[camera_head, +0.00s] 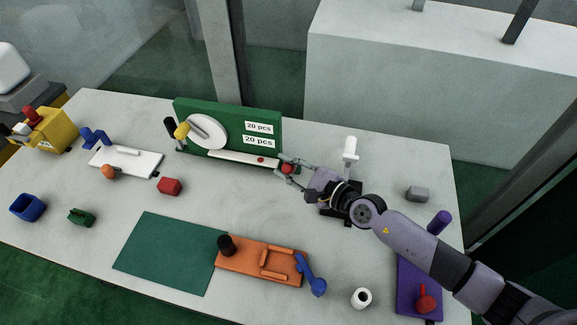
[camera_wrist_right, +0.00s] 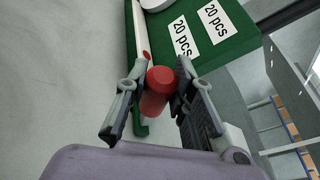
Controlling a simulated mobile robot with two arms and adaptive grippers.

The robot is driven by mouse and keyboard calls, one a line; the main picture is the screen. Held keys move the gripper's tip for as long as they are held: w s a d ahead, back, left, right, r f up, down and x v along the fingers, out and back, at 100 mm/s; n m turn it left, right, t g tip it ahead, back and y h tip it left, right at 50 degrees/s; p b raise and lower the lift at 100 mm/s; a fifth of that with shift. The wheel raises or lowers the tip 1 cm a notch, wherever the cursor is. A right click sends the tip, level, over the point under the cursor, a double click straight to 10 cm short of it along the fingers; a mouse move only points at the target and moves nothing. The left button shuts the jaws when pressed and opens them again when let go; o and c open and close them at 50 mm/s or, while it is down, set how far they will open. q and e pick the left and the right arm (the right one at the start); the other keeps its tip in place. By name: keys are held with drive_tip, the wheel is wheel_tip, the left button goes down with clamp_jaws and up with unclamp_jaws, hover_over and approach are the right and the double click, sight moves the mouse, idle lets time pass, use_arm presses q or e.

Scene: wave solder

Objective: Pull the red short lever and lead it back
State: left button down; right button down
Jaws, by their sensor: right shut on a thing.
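The red short lever (camera_wrist_right: 157,91) is a red cylinder at the right end of the green panel's front. My right gripper (camera_wrist_right: 160,98) is shut on it, with one finger on each side of it. In the head view the lever's red knob (camera_head: 287,168) shows between the fingertips of my right gripper (camera_head: 289,170). The green panel (camera_head: 230,112) stands upright and carries a white disc, two "20 pcs" labels and a white strip (camera_head: 235,158) along its front. My left gripper is not in view.
A red block (camera_head: 169,187) and a white board (camera_head: 125,162) lie to the left. An orange fixture (camera_head: 240,262) and a green mat (camera_head: 160,255) are in front. A white upright piece (camera_head: 351,147) stands right of the panel. Table between panel and mat is clear.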

drive_tip(key=shift+s+f, duration=0.1)
drive_tip(key=shift+f, duration=0.1)
drive_tip(key=c, duration=1.8)
unclamp_jaws()
drive_tip(key=o, duration=0.5)
drive_tip(key=shift+r, duration=0.1)
drive_tip(key=shift+c, duration=0.2)
drive_tip(key=v, duration=1.2)
